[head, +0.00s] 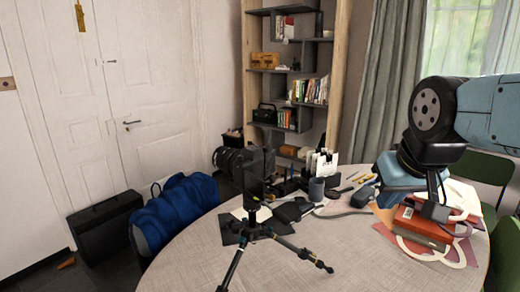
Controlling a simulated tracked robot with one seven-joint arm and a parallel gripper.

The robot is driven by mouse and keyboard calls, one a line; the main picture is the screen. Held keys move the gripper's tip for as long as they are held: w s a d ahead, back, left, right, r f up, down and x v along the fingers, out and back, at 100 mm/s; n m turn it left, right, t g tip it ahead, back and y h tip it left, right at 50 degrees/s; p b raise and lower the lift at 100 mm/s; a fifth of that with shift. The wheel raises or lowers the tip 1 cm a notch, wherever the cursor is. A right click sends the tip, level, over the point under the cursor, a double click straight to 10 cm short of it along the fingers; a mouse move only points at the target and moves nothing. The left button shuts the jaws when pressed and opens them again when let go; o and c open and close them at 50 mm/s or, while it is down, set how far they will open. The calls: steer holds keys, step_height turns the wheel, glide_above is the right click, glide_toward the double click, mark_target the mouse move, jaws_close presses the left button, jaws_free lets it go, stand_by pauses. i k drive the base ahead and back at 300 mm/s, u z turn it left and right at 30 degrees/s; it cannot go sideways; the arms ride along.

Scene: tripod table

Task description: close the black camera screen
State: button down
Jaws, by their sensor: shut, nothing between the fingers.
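A black camera (256,172) stands on a black tripod (256,228) on the near left part of the round table. Its large lens points left. A thin dark upright panel at the camera's right side looks like its screen, but it is too small and dark to tell its angle. My gripper (435,211) is at the right, shut and empty, pointing down in front of a stack of red books. It is well to the right of the camera, with a wide gap between them. Whether it touches the books is unclear.
A blue bag (185,212) and a black case (105,226) stand at the left. A shelf is behind.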

mark_target(254, 184)
steer(key=u, duration=0.8)
steer(key=k, duration=1.35)
steer(key=z, duration=0.7)
steer(key=i, duration=1)
steer(key=u, duration=0.1)
